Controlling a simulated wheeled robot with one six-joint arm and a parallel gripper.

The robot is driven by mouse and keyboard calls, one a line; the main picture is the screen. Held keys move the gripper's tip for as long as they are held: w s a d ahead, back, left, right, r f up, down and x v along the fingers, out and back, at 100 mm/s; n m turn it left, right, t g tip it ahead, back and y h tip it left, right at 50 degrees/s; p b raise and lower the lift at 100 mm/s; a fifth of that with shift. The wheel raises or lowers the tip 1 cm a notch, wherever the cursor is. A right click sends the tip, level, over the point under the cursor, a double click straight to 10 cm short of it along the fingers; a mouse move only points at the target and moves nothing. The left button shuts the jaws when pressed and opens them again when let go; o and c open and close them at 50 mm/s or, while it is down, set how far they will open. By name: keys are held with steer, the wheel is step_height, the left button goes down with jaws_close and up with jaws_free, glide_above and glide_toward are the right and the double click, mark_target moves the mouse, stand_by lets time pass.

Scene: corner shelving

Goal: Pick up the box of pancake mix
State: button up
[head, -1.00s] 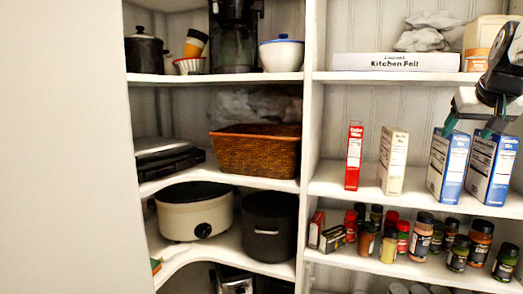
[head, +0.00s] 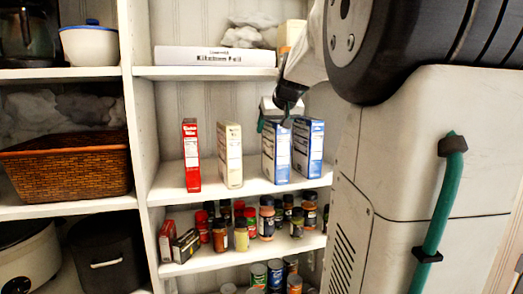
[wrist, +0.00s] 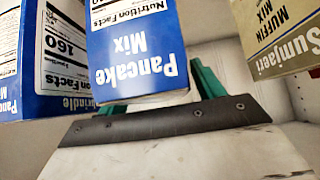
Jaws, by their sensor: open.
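The blue pancake mix box (head: 276,158) stands upright on the middle shelf, the left one of two blue boxes. In the wrist view, the pancake mix box (wrist: 138,50) fills the middle, its lettering upside down. My gripper (head: 275,124) is open at the upper part of this box. One green finger shows right of the box in the wrist view; the other is mostly hidden behind the box's lower left edge. I cannot tell whether the fingers touch it.
Another blue box (head: 308,148) stands close on the right. A cream muffin mix box (head: 230,155) and a red cake mix box (head: 191,155) stand to the left. A kitchen foil box (head: 214,56) lies on the shelf above. Spice jars (head: 266,217) crowd the shelf below.

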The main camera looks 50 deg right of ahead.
steer(key=shift+a, duration=0.1)
jaws_close()
steer(key=shift+r, duration=0.1)
steer(key=shift+r, duration=0.1)
